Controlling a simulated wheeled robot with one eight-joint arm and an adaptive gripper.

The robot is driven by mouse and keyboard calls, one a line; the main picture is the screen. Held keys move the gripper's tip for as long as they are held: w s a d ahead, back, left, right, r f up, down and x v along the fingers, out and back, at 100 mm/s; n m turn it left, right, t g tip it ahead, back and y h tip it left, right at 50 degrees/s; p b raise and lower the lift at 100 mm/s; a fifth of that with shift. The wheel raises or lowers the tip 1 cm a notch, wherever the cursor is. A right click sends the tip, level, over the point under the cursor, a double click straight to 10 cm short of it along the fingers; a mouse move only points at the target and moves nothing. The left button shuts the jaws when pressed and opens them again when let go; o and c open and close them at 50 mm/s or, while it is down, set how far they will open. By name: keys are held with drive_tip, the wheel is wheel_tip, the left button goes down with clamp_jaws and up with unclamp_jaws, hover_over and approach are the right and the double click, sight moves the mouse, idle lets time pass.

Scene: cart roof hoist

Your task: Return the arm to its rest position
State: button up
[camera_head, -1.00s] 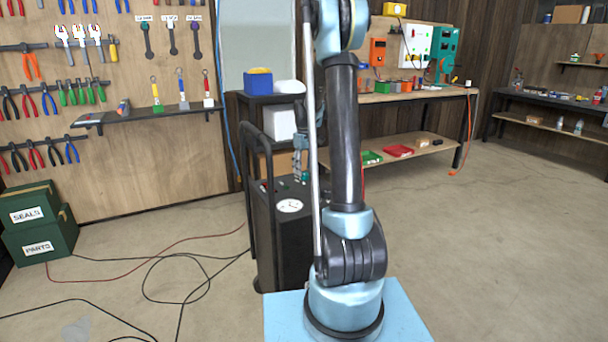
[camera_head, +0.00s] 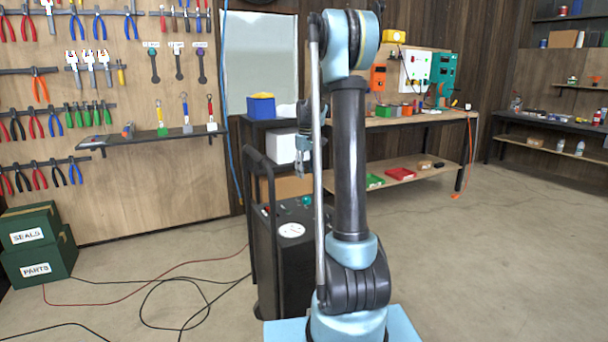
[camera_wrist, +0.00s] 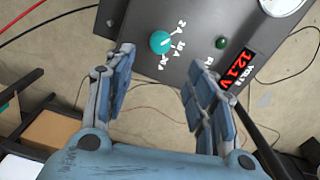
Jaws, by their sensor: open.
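My gripper (camera_head: 303,165) is open and empty, above the dark wheeled cart (camera_head: 282,262), partly hidden behind my arm in the head view. In the wrist view its two fingers stand apart (camera_wrist: 158,72), with the cart's grey panel (camera_wrist: 140,22) beyond them. The panel carries a teal knob (camera_wrist: 160,42), a small green light (camera_wrist: 221,42) and a red display (camera_wrist: 238,70) reading 12.1. Nothing is between the fingers. My arm stands upright, with its upper joint bent towards the cart.
Behind the cart, a dark shelf holds a blue bin (camera_head: 261,106) and a white box (camera_head: 283,146). Green boxes (camera_head: 38,250) stand at the left. Cables (camera_head: 170,290) lie on the floor. A workbench (camera_head: 410,121) stands behind right. The floor at right is clear.

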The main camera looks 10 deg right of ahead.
drive_tip(key=s+r+m+t, duration=0.1)
drive_tip(key=s+r+m, duration=0.2)
drive_tip(key=s, duration=2.1)
drive_tip(key=s+f+m, duration=0.1)
drive_tip(key=s+f, duration=0.5)
drive_tip(key=s, duration=0.4)
drive_tip(key=s+f+m+t, duration=0.1)
drive_tip(key=s+f, duration=0.5)
drive_tip(key=s, duration=0.4)
drive_tip(key=shift+a+m, duration=0.15)
drive_tip(key=shift+m, duration=0.15)
drive_tip(key=shift+w+f, duration=0.2)
drive_tip(key=shift+w, duration=0.2)
